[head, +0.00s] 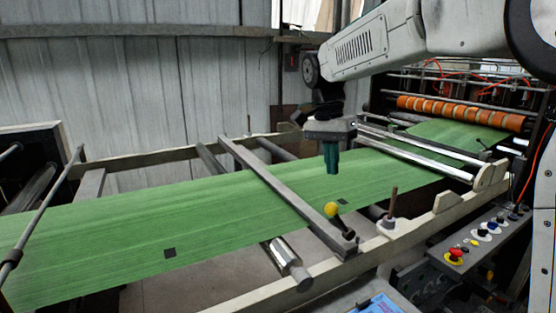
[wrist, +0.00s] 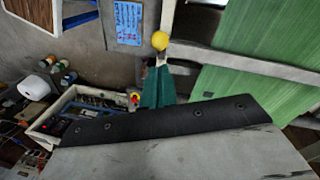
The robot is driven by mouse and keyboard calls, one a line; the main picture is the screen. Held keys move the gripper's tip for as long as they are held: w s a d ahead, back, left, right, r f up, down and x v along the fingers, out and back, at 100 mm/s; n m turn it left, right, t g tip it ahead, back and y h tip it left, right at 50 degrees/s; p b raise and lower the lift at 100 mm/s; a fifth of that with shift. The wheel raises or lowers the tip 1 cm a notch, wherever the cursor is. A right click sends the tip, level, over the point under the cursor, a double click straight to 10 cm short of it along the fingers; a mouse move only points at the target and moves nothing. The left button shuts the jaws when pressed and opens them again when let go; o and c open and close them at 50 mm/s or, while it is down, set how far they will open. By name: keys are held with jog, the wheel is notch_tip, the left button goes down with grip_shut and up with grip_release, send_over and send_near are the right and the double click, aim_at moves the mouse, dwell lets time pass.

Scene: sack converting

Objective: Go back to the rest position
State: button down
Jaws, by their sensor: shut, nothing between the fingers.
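My gripper (head: 332,170) hangs pointing down above the green woven web in the head view, behind the yellow knob. Its teal fingers are together, with nothing held between them. In the wrist view the shut fingers (wrist: 158,72) point toward the yellow ball knob (wrist: 160,41). In the head view the knob (head: 331,210) stands below the fingertips, beside the grey crossbar, with a visible gap between. The green web (head: 90,245) runs across the machine and bears small dark square patches.
A grey crossbar (head: 275,182) spans the web. Orange-banded rollers (head: 460,112) are at the back right. A control panel (head: 480,238) with coloured buttons is at the lower right, and a short brown lever (head: 392,203) stands on the near frame rail. Open air surrounds the gripper.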

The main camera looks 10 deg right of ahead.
jog(key=s+d+f+n+t, duration=0.1)
jog(key=s+d+f+n, duration=0.1)
jog(key=s, duration=0.9)
jog(key=s+d+f+n+y, duration=0.1)
jog(key=s+d+f+n, duration=0.2)
jog(key=s, duration=0.8)
jog(key=s+d+f+n+t, duration=0.1)
jog(key=s+d+f+n, duration=0.1)
jog(key=s, duration=0.8)
jog(key=d+n, duration=0.1)
jog(key=n, duration=0.1)
jog(key=shift+s+f+n+t, duration=0.2)
jog(key=shift+s+n+t, duration=0.1)
jog(key=shift+s, duration=0.1)
